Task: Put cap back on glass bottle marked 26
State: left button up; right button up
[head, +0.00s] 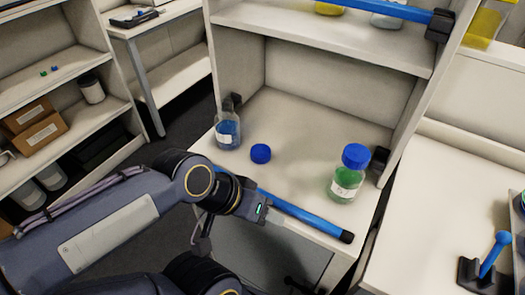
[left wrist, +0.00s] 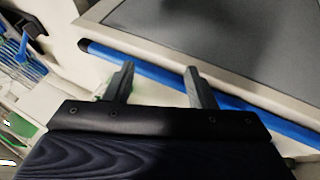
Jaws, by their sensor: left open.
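An open glass bottle with blue liquid (head: 228,131) and a white label stands upright at the left of the shelf in the head view. A loose blue cap (head: 261,153) lies on the shelf just right of it. A bottle with green liquid (head: 346,182) and a blue cap on it stands at the right. The label numbers are too small to read. My left gripper (head: 277,216) is at the shelf's front edge by the blue bar, nearer than the cap and bottles. In the left wrist view its fingers (left wrist: 160,84) are apart with nothing held between them. My right gripper is out of view.
A blue bar (head: 305,217) runs along the shelf's front edge and also shows in the left wrist view (left wrist: 235,107). An upper shelf (head: 320,40) hangs over the back. A side panel and a counter (head: 430,220) lie right. Bare shelf lies between cap and green bottle.

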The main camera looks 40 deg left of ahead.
pick_arm(q)
jog(key=o, duration=0.5)
jog(key=shift+w+a+r+n+g+y+p, duration=0.3)
jog(key=shift+w+a+r+n+g+p, duration=0.2)
jog(key=shift+w+a+r+n, duration=0.7)
jog(key=shift+c, duration=0.2)
notch_tip(320, 180, up, 3)
jog(key=n+g+y+p, duration=0.2)
jog(key=n+g+y, duration=0.2)
jog(key=n, duration=0.8)
send_over(261, 151)
jog(key=d, duration=0.1)
jog(key=shift+s+f, duration=0.2)
jog(key=shift+s, duration=0.2)
jog(key=shift+w+a+n+y, duration=0.3)
jog(key=shift+w, duration=0.1)
jog(key=shift+a+f, duration=0.1)
jog(key=shift+f, duration=1.25)
